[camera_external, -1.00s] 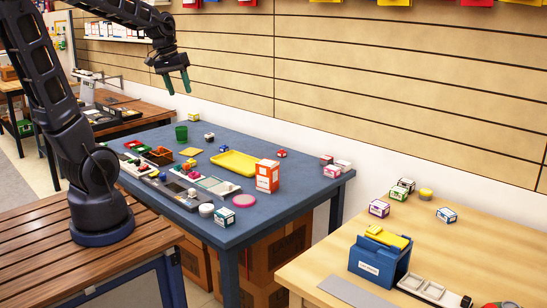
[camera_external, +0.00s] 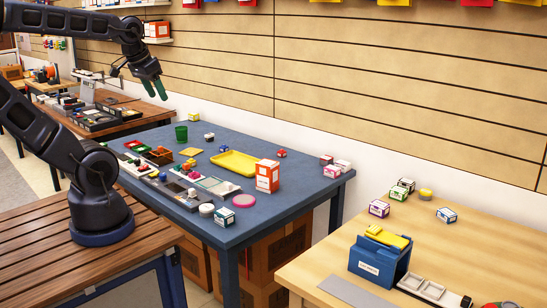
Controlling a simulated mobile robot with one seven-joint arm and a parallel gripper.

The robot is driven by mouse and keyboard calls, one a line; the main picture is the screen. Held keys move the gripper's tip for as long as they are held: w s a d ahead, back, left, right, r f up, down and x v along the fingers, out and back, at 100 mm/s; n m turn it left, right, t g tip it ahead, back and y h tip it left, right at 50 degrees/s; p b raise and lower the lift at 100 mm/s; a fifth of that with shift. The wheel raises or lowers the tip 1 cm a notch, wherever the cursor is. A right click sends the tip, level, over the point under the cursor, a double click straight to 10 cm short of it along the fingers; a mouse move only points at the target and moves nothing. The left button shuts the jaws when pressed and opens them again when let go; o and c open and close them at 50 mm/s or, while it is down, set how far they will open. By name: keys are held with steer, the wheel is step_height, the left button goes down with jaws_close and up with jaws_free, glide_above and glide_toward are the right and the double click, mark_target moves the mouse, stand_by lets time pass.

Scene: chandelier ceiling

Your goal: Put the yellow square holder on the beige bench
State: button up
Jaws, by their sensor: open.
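A small flat yellow square (camera_external: 191,152), which looks like the yellow square holder, lies on the blue table (camera_external: 290,187) near its left back part. A larger yellow tray (camera_external: 234,168) lies to its right. The beige bench (camera_external: 322,268) stands at the right front, apart from the blue table. My gripper (camera_external: 153,90) is open and empty, with dark green fingers pointing down. It is in the air beyond the table's left back corner, well above and to the left of the yellow square.
A green cup (camera_external: 181,133), an orange-and-white carton (camera_external: 267,175), a pink disc (camera_external: 243,200) and several small boxes crowd the blue table. The beige bench holds a blue box (camera_external: 378,262) and several small boxes; its middle has bare room.

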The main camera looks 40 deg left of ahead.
glide_above(191, 158)
steer(key=s+a, duration=0.1)
steer(key=s, duration=0.3)
step_height(191, 158, down, 29)
steer(key=x, duration=0.5)
steer(key=shift+w+f, duration=0.1)
steer(key=shift+d+x, duration=0.15)
steer(key=shift+x, duration=0.95)
steer(key=shift+d+x, duration=0.15)
steer(key=shift+x, duration=0.95)
steer(key=shift+w+f, duration=0.2)
steer(key=shift+f, duration=0.2)
